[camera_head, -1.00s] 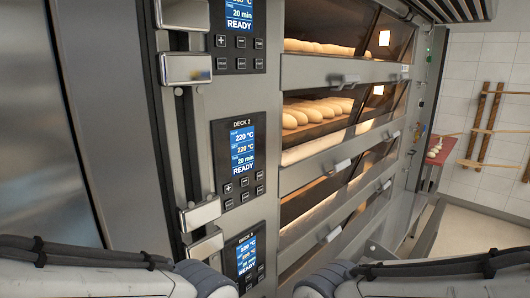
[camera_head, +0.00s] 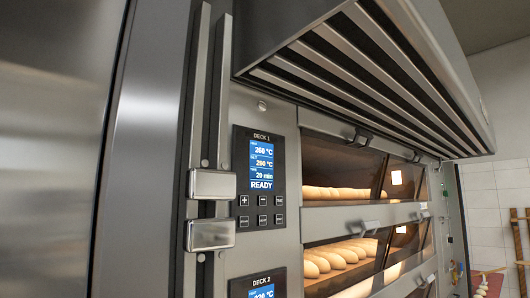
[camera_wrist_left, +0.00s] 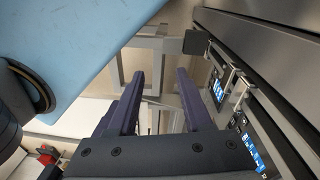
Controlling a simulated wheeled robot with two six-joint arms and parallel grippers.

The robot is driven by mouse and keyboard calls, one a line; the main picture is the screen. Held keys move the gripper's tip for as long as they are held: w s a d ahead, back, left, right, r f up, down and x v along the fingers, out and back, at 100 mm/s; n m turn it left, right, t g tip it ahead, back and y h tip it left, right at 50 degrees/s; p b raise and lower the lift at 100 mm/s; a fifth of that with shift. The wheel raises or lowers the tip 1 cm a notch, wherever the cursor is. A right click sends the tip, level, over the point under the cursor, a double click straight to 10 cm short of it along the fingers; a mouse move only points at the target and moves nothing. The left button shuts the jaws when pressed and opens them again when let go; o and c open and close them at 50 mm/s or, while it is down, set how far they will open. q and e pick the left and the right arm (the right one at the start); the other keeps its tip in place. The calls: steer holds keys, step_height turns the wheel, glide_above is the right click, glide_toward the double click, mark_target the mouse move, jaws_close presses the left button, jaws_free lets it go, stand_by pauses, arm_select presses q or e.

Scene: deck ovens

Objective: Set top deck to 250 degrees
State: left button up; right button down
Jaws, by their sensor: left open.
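The DECK 1 control panel (camera_head: 262,178) is upright in the head view. Its lit blue screen (camera_head: 262,165) reads 260 °C, 260 °C, 20 min and READY. Below the screen are two rows of dark buttons, the upper left one a plus (camera_head: 244,200). The DECK 2 panel (camera_head: 258,284) is cut off at the bottom edge. My left gripper (camera_wrist_left: 160,80) shows only in the left wrist view, open, with nothing between its fingers. Tilted oven panels with lit screens (camera_wrist_left: 217,91) lie to its right, apart from the fingers. My right gripper is in neither view.
Two metal handles (camera_head: 212,184) on a vertical rail stick out just left of the panel. A slatted hood (camera_head: 365,75) overhangs the oven. Loaves (camera_head: 337,192) lie behind glass at right. A large blue surface (camera_wrist_left: 85,50) fills the wrist view's upper left.

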arm_select(q)
jaws_close()
stand_by(1.7)
